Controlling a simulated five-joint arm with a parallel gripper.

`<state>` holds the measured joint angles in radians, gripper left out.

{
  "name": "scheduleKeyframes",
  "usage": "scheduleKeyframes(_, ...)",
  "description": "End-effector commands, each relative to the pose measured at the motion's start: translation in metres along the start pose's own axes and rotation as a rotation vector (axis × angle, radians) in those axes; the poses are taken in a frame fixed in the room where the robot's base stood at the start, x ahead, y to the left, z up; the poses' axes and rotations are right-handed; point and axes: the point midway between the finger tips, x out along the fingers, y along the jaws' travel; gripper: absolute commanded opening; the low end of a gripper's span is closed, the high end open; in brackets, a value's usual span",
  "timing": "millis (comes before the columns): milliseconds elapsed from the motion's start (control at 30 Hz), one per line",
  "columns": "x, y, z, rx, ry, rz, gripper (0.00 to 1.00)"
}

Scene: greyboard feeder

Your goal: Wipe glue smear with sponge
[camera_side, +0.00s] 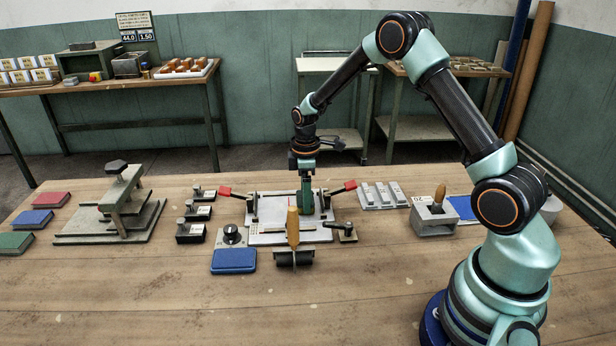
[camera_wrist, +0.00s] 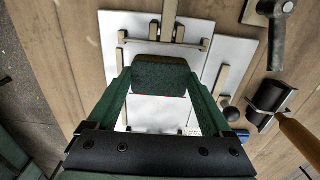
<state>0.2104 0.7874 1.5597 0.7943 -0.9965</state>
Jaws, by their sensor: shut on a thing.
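My gripper (camera_side: 306,198) is over the white-grey plate of the feeder (camera_side: 268,238) in the middle of the bench. In the wrist view its two green fingers (camera_wrist: 163,80) are shut on a dark green sponge block (camera_wrist: 163,74) with a paler yellowish far edge. The same plate (camera_wrist: 120,25) lies under the sponge in that view. In the side view the fingers hide most of the sponge. I cannot tell whether the sponge touches the plate. I cannot make out the glue smear in either view; a thin red line shows beside the sponge.
A roller with a wooden handle (camera_side: 293,228) stands at the plate's front edge. Red-tipped levers (camera_side: 225,191) flank the plate. A blue pad (camera_side: 234,260) lies front left, and a grey holder (camera_side: 433,217) stands to the right. The front of the bench is clear.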

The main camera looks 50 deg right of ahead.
Motion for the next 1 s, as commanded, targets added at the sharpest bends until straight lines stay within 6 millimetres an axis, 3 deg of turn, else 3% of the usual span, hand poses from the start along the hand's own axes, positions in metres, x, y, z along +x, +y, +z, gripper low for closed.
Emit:
scheduleKeyframes(100,0.001,-0.004,0.01,0.001,-0.002,-0.003,0.4)
scheduleKeyframes(1000,0.001,-0.004,-0.075,-0.001,0.0,0.0,0.4)
